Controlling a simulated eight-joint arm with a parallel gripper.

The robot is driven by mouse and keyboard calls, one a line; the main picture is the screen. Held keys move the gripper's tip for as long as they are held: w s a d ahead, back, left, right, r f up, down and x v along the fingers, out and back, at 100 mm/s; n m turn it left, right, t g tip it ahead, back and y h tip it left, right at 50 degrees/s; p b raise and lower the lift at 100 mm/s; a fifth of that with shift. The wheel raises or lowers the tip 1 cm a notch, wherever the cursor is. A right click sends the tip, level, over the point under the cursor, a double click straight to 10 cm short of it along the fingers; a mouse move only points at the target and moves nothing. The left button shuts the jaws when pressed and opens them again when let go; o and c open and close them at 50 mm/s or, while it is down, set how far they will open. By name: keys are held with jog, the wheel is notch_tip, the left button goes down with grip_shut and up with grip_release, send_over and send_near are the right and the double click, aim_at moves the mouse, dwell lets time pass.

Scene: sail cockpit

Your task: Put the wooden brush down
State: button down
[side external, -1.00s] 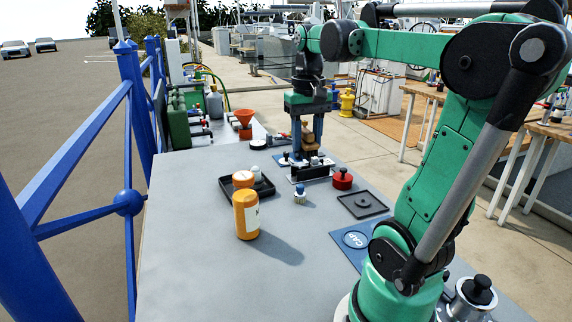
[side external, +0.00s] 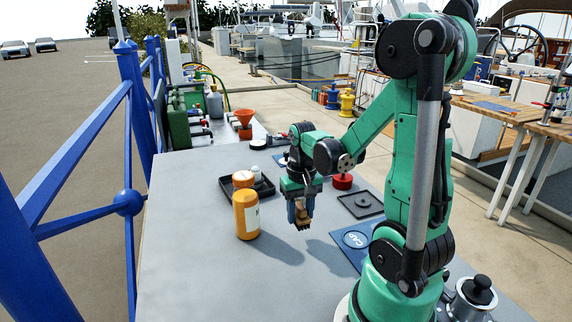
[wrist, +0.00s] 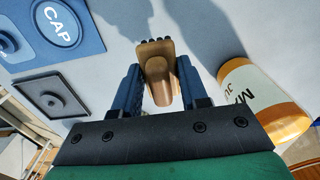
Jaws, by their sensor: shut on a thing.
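The wooden brush (side external: 304,216) is between the fingers of my gripper (side external: 301,211), with its dark bristles pointing down. My gripper is shut on it, just right of the orange bottle in the side view. I cannot tell for certain whether the bristles touch the grey table (side external: 200,285). In the wrist view the tan brush (wrist: 158,75) lies between the two blue fingers (wrist: 160,90), with dark bristles at its far end.
An orange bottle (side external: 246,218) stands close left of my gripper; it also shows in the wrist view (wrist: 255,98). A black tray (side external: 262,190), a red-lidded pot (side external: 342,181), a dark square plate (side external: 361,205) and a blue CAP mat (side external: 350,243) are nearby. The front table is clear.

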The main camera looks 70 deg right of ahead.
aim_at(300, 240)
jog(key=shift+f, duration=2.15)
jog(key=shift+f, duration=0.2)
jog(key=shift+c, duration=2.3)
grip_release()
jog(key=shift+r, duration=0.15)
notch_tip(300, 240, up, 12)
jog(key=shift+f, duration=0.1)
jog(key=w+a+n+t, duration=0.3)
jog(key=a+n, duration=0.1)
jog(key=a, duration=0.4)
jog(key=w+a+r+n+t, duration=0.1)
jog(key=w+a+n+t, duration=0.2)
jog(key=a, duration=0.5)
jog(key=shift+a+n+t, duration=0.35)
jog(key=shift+n+t, duration=0.25)
jog(key=shift+n, duration=0.4)
jog(key=shift+w, duration=0.1)
